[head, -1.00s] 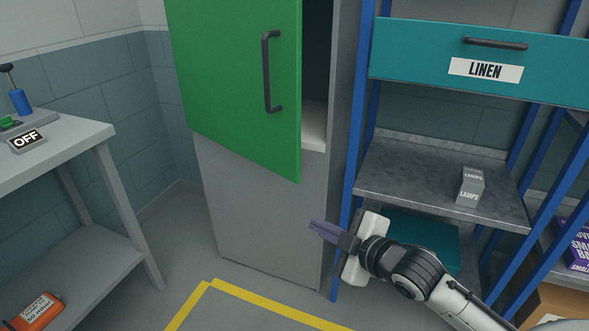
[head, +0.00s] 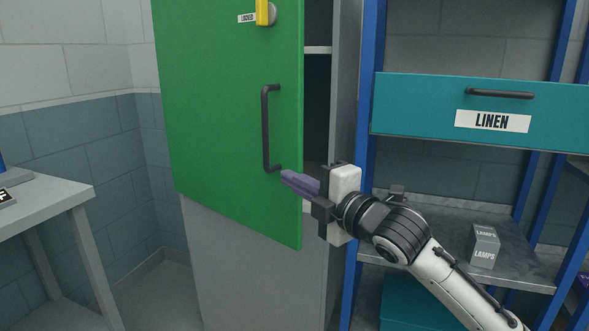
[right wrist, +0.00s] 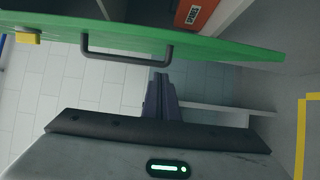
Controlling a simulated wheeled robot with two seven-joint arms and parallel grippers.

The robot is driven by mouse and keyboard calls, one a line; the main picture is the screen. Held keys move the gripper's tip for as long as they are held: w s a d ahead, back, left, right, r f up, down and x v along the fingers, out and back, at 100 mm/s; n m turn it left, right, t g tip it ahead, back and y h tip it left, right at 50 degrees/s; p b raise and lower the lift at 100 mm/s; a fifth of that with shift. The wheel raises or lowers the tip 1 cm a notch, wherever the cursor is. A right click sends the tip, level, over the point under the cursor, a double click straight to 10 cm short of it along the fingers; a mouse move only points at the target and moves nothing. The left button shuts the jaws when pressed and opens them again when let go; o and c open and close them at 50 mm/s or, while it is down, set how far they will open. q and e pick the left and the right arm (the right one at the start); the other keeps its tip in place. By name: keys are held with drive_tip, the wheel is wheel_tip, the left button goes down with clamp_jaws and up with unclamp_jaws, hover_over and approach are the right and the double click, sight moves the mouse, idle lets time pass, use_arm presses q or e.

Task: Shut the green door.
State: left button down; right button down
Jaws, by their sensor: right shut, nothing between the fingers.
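The green door (head: 225,110) of a tall grey cabinet stands ajar, with a dark gap along its right edge. It carries a dark bar handle (head: 266,130) and a yellow lever (head: 264,12) near the top. My right gripper (head: 285,177) is shut and empty, in front of the door's right edge by the handle's lower end. In the right wrist view, the shut fingers (right wrist: 160,78) point at the door (right wrist: 225,52), close to one end of the handle (right wrist: 127,54). I cannot tell whether they touch. My left gripper is not in view.
A blue-framed shelf with a teal LINEN drawer (head: 480,105) stands right of the cabinet, close to my right arm. A grey lamps box (head: 484,247) sits on its shelf. A grey table (head: 45,205) stands at the left. An orange item (right wrist: 193,14) shows beyond the door.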

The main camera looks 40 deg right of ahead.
sight(295, 170)
drive_tip(key=w+d, duration=0.3)
drive_tip(key=w, duration=0.2)
drive_tip(key=shift+d, duration=0.35)
